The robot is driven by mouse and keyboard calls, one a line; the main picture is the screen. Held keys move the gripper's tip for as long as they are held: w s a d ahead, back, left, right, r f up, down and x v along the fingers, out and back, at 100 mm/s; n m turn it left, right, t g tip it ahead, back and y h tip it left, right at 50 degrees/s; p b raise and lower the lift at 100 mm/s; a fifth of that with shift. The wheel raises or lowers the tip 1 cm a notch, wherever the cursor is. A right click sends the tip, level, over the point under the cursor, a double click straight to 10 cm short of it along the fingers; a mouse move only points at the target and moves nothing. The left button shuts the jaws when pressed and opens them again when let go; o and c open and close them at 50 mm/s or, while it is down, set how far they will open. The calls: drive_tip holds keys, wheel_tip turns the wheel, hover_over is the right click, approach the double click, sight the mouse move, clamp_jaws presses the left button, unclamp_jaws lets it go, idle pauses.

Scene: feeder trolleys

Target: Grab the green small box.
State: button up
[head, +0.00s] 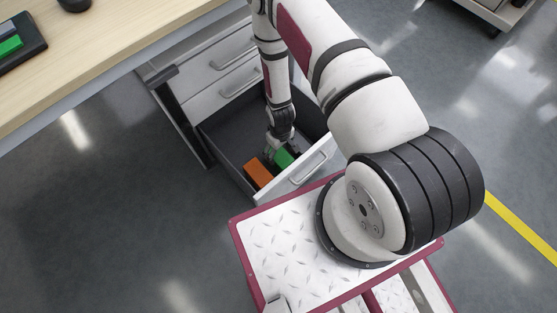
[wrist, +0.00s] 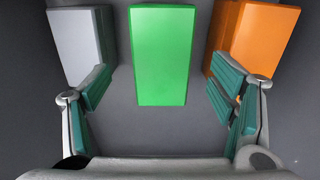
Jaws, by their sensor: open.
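The green small box (wrist: 162,55) lies in the open bottom drawer, between a grey box and an orange box. In the wrist view it is centred between the open fingers of my gripper (wrist: 160,90), with clear space on both sides. My gripper (head: 280,143) also shows in the head view, reaching down into the drawer just above the green small box (head: 284,158), which it partly hides. The right finger is close to the orange box; I cannot tell if they touch.
The orange box (wrist: 262,42) is on the right and the grey box (wrist: 78,45) on the left. The drawer (head: 225,150) has raised walls and a front handle (head: 308,168). Above it are closed drawers (head: 220,85). A desk top (head: 110,50) overhangs at left with another green object (head: 10,45).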

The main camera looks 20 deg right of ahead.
sight(279, 158)
wheel_tip(279, 158, down, 8)
drive_tip(key=b, duration=0.4)
drive_tip(key=shift+w+a+f, duration=0.1)
drive_tip(key=shift+w+a, duration=0.05)
drive_tip(key=c, duration=1.5)
